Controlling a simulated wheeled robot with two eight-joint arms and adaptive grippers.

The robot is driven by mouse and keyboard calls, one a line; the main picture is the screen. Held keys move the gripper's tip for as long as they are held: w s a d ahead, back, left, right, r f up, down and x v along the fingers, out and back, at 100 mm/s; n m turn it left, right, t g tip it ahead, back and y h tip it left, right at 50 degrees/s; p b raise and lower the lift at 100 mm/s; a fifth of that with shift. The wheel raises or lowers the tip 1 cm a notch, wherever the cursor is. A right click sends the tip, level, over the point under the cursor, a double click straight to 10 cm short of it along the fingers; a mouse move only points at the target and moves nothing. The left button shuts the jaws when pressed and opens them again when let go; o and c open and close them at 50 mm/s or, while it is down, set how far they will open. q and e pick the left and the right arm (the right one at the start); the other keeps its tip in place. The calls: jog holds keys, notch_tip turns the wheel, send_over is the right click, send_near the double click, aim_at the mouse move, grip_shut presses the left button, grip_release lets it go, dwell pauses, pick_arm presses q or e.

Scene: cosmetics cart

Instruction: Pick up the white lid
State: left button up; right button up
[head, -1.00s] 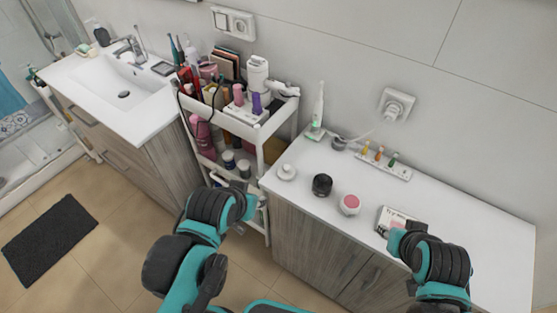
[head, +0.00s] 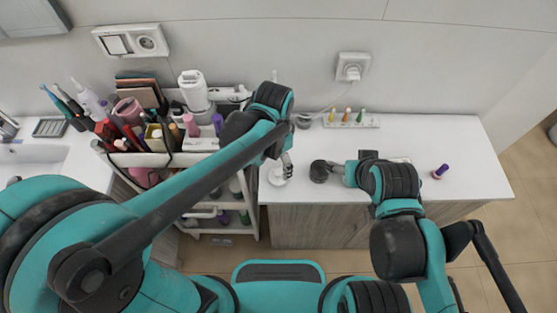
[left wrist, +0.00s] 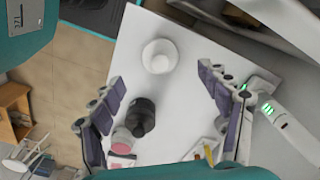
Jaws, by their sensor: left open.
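The white lid (head: 276,177), round with a raised knob, lies on the white countertop near its left end. It shows whole in the left wrist view (left wrist: 160,57). My left gripper (head: 286,167) is over the lid in the head view and partly covers it. In the left wrist view its two fingers (left wrist: 160,78) are spread wide and empty, with the lid beyond and between the tips. My right gripper (head: 342,172) is beside the black jar (head: 319,171); its fingers are too small and hidden to read.
The black jar also shows in the left wrist view (left wrist: 143,112), close to a pink-topped jar (left wrist: 122,140). A crowded cart (head: 200,146) adjoins the counter's left side. Small bottles (head: 347,117) line the back.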

aim_at(278, 172)
pick_arm(q)
notch_tip(278, 172, down, 3)
jog(key=shift+w+d+r+b, duration=0.15)
jog(key=shift+b, duration=0.35)
jog(key=shift+f, duration=0.3)
notch_tip(278, 172, down, 5)
jog(key=shift+w+d+r+b, duration=0.1)
jog(key=shift+d+b, duration=0.05)
jog(key=shift+b, duration=1.05)
jog(key=c, duration=0.8)
